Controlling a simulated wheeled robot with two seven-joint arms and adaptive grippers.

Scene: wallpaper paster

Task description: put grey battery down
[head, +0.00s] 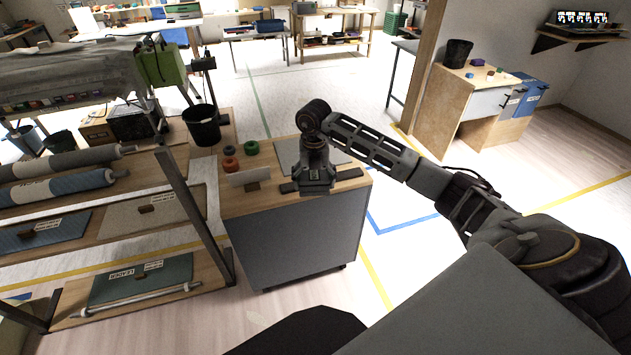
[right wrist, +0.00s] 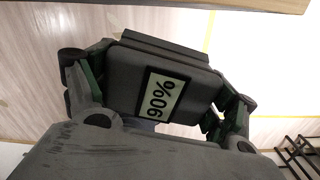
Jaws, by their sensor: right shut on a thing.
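The grey battery (right wrist: 165,85) is a dark grey block with a "90%" label, gripped between both fingers in the right wrist view. My right gripper (right wrist: 158,100) is shut on it. In the head view the right gripper (head: 316,184) points down at the front part of the cabinet top (head: 236,205), and the battery's small label (head: 314,175) shows there. The gripper and wrist hide part of the cabinet top. I cannot tell whether the battery touches a surface. My left gripper is not in view.
A grey plate (head: 338,157) lies on the cabinet top behind the gripper. A shelf rack (head: 170,185) with rolls and boards is further left. Open floor lies right of the cabinet.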

